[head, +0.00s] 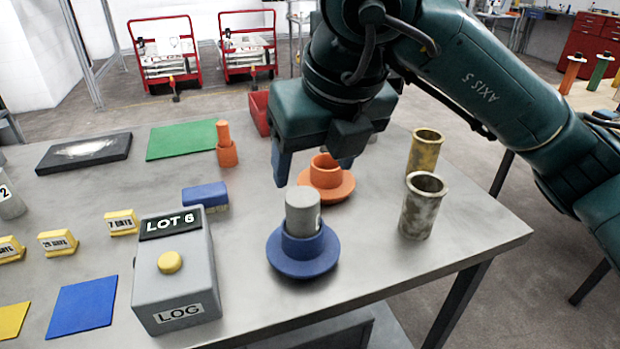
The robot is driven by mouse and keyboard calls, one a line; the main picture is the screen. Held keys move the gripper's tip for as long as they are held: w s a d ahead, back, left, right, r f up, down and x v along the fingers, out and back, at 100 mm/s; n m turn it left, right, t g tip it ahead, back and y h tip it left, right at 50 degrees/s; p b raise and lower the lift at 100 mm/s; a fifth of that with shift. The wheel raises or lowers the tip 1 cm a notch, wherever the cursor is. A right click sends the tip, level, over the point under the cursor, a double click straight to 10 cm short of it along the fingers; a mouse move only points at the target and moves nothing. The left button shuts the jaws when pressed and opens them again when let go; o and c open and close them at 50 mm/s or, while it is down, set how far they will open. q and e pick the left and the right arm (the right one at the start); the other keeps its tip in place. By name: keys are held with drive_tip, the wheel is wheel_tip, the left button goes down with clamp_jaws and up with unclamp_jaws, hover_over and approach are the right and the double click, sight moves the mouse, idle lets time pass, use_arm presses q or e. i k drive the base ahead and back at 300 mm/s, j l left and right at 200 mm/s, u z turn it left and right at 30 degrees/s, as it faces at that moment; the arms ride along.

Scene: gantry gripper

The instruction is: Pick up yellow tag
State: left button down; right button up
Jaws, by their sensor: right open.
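Three yellow tags lie in a loose row at the left of the grey table. One reads 7 DAYS (122,222). A middle tag (58,242) and a left tag (10,249), cut by the picture edge, also end in DAYS; their numbers are hard to read. My right gripper (313,170) points down over the table, well to the right of the tags. Its fingers are apart, near an orange cup on an orange saucer (328,184), and nothing shows held. Whether it touches the cup is hard to tell. My left gripper is not in view.
A grey LOG box (178,282) stands just right of the tags. A blue-saucered cup (303,252) holds a grey cylinder (302,212). A blue block (206,196), an orange peg (226,150) and two metal cups (422,205) (424,152) stand around. Green (187,139) and blue (82,306) mats lie flat.

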sight(56, 243)
drive_tip(key=k, duration=1)
